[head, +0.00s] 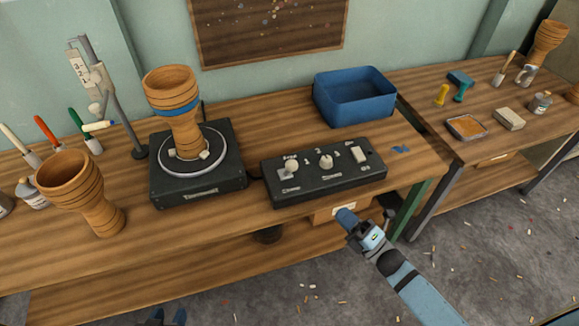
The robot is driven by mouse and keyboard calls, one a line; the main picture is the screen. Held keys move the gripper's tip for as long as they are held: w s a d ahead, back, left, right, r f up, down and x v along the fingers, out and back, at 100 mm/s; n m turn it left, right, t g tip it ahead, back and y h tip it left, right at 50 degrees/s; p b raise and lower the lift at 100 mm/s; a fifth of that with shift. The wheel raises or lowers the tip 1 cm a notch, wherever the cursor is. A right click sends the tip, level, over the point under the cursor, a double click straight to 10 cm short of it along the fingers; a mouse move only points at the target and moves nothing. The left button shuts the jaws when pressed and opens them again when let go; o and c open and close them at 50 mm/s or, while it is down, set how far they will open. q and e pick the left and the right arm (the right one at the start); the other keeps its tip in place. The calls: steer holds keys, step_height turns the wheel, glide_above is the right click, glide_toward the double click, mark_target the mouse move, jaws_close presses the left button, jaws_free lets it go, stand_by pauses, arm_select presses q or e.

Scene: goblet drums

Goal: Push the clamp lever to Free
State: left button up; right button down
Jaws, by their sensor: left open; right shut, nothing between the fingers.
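A dark control box (325,188) sits at the front edge of the bench. It has a left pale knob or lever (291,166), a middle one (326,162) and a pale rocker switch (361,155). The labels are too small to read surely, so I cannot tell which control is the clamp lever or its setting. A dark turntable unit (198,188) left of the box holds an upright wooden goblet drum (184,128) with a blue band. My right gripper (346,216) is shut and empty, just in front of the box, apart from it. My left gripper (168,317) is open at the bottom edge, mostly cut off.
Another wooden goblet (80,190) stands at the left, with brushes (45,128) and a gauge stand (108,95) behind it. A blue bin (354,98) stands behind the box. A second bench (480,160) at the right holds small tools. A drawer (338,211) is under the bench edge.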

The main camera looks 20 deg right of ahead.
mark_target(288, 169)
steer(key=shift+w+a, duration=0.15)
steer(key=shift+a, duration=0.05)
steer(key=shift+r, duration=0.1)
steer(key=x, duration=1.4)
steer(key=shift+d+p, duration=0.15)
steer(key=shift+p, duration=0.15)
